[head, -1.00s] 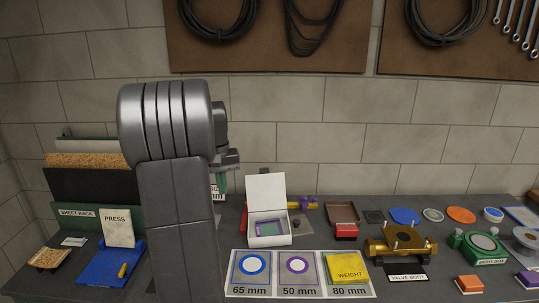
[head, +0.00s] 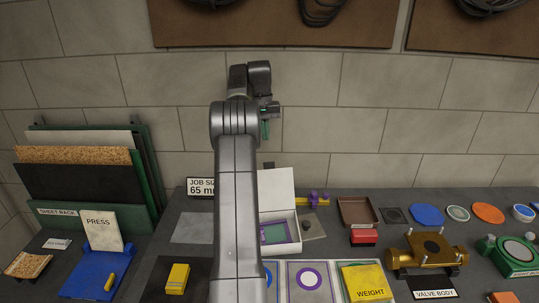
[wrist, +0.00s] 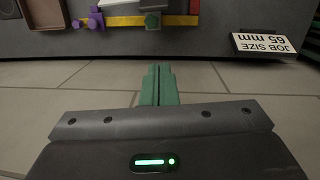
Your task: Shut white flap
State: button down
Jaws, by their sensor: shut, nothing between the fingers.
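The white flap (head: 277,194) is the lid of a small white box (head: 290,248). It stands up, open, at the back of the box. A purple frame with a green face (head: 274,233) shows inside the box. My gripper (head: 266,130) is up against the wall background, above the flap in the head view. Its green fingers (wrist: 158,85) are together in the wrist view, with nothing between them. My arm hides the left side of the box.
A purple and yellow tool (head: 314,198) lies right of the flap, and a brown tray (head: 358,212) stands beyond it. The job size sign (head: 200,188) is left of my arm.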

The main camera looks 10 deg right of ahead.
jog(key=s+f+p, duration=0.1)
jog(key=s+f, duration=0.3)
jog(key=f, duration=0.3)
jog(key=shift+s, duration=0.15)
jog(key=shift+s+r, duration=0.1)
jog(key=shift+s+b, duration=0.15)
jog(key=shift+b, duration=0.15)
